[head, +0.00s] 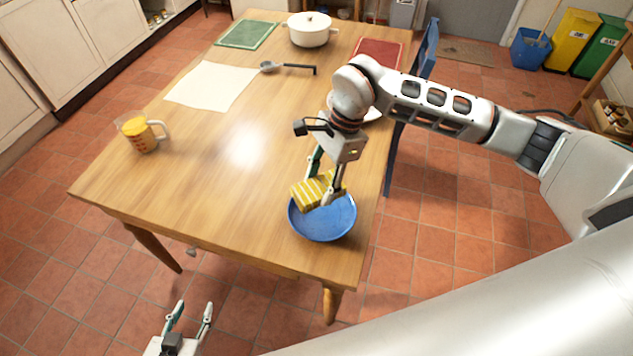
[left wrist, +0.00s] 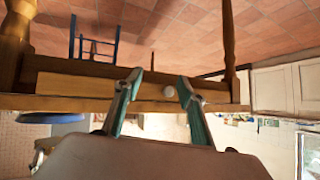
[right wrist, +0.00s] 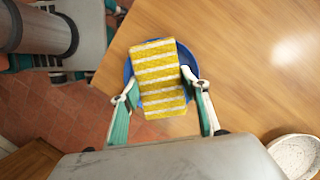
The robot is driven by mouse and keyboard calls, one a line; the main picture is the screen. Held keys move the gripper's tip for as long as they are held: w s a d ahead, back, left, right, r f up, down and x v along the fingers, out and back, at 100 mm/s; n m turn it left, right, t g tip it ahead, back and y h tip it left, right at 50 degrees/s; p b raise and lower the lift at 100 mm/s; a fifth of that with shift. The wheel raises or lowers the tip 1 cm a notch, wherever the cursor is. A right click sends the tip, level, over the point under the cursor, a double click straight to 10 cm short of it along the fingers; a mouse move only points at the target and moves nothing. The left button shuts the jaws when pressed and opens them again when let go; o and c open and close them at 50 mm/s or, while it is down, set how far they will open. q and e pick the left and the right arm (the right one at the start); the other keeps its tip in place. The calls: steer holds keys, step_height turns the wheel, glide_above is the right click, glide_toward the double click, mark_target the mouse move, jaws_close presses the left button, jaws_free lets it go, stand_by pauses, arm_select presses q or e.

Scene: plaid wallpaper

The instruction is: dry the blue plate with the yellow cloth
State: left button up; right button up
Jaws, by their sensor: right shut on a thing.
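The blue plate (head: 330,226) lies on the wooden table (head: 215,150) near its front right corner. The yellow cloth (head: 308,193), with white stripes, is over the back left part of the plate. My right gripper (head: 325,190) is shut on the cloth, above the plate. In the right wrist view the cloth (right wrist: 158,80) sits between the fingers and covers most of the plate (right wrist: 185,58). My left gripper (head: 190,308) is open and empty, in front of the table and clear of its edge. In the left wrist view its fingers (left wrist: 157,88) are apart.
A measuring cup (head: 140,133) with orange contents stands at the table's left. A white sheet (head: 211,86), a ladle (head: 287,67), a white pot (head: 310,30), a green mat (head: 247,34) and a red mat (head: 379,52) are farther back. A blue chair (head: 428,45) stands at the right. The table's middle is clear.

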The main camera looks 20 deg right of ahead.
mark_target(317, 213)
steer(key=shift+d+f+b, duration=0.1)
steer(key=shift+f+b, duration=0.25)
steer(key=shift+f, duration=0.15)
steer(key=shift+f+b, duration=0.45)
steer(key=shift+f, duration=0.25)
step_height(317, 213, down, 4)
steer(key=shift+r+b, duration=0.15)
steer(key=shift+b, duration=1.05)
arm_select(q)
steer(key=shift+w+d+f+h+b, duration=0.15)
steer(key=shift+d+f, duration=0.1)
steer(key=shift+f, duration=0.3)
steer(key=shift+d+f+h+b, duration=0.15)
steer(key=shift+d+f, duration=0.1)
steer(key=shift+f, duration=0.3)
steer(key=shift+w+d+f+b, duration=0.15)
steer(key=shift+d+f, duration=0.1)
steer(key=shift+f, duration=0.3)
arm_select(e)
steer(key=shift+f, duration=0.85)
arm_select(q)
steer(key=shift+r, duration=0.25)
steer(key=shift+f, duration=0.4)
arm_select(e)
steer(key=shift+f, duration=0.35)
arm_select(q)
steer(key=shift+s, duration=0.1)
